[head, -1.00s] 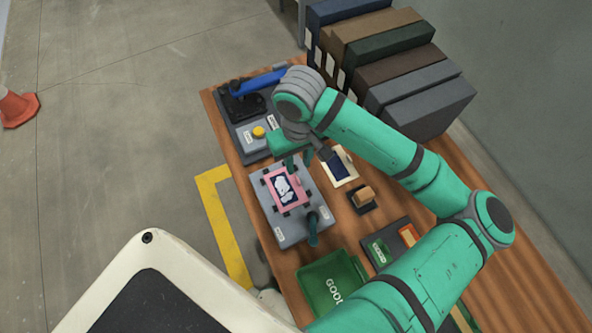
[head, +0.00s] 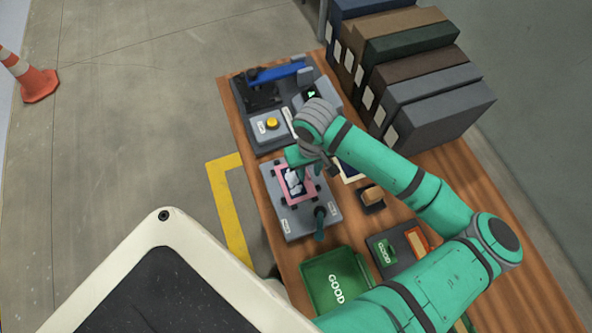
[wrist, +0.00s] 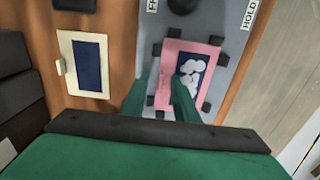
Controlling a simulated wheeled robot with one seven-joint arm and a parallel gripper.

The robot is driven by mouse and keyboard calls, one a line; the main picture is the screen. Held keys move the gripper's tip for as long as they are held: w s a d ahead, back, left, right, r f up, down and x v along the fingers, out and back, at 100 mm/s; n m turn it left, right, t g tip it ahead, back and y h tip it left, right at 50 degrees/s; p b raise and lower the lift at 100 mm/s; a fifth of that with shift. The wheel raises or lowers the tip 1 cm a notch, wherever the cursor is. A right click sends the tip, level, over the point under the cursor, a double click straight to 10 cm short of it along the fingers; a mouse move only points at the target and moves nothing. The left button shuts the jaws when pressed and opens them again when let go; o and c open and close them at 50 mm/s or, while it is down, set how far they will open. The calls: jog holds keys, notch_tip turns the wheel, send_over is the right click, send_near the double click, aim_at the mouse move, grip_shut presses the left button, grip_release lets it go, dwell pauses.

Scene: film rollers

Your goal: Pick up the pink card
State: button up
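The pink card (head: 291,200) has a dark window with white cloud-like shapes. It lies in a grey fixture (head: 296,229) with black blocks around its edges. In the wrist view the card (wrist: 208,50) is tilted, with its pink near edge by the fingers. My gripper (head: 306,172) is over the card's upper right side in the head view. In the wrist view my gripper (wrist: 160,88) shows two green fingers apart, with a pink part of the card between or below them. Contact cannot be told. The gripper and arm hide part of the card.
A dark green lever (head: 320,222) stands on the fixture near HOLD and another label. A cream card (wrist: 87,62) lies beside the fixture. A green GOOD bin (head: 318,270), a stamp (head: 371,196), a yellow-button box (head: 271,123) and large binders (head: 440,100) surround it.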

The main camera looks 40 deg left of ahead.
jog(key=shift+a, duration=0.1)
grip_shut()
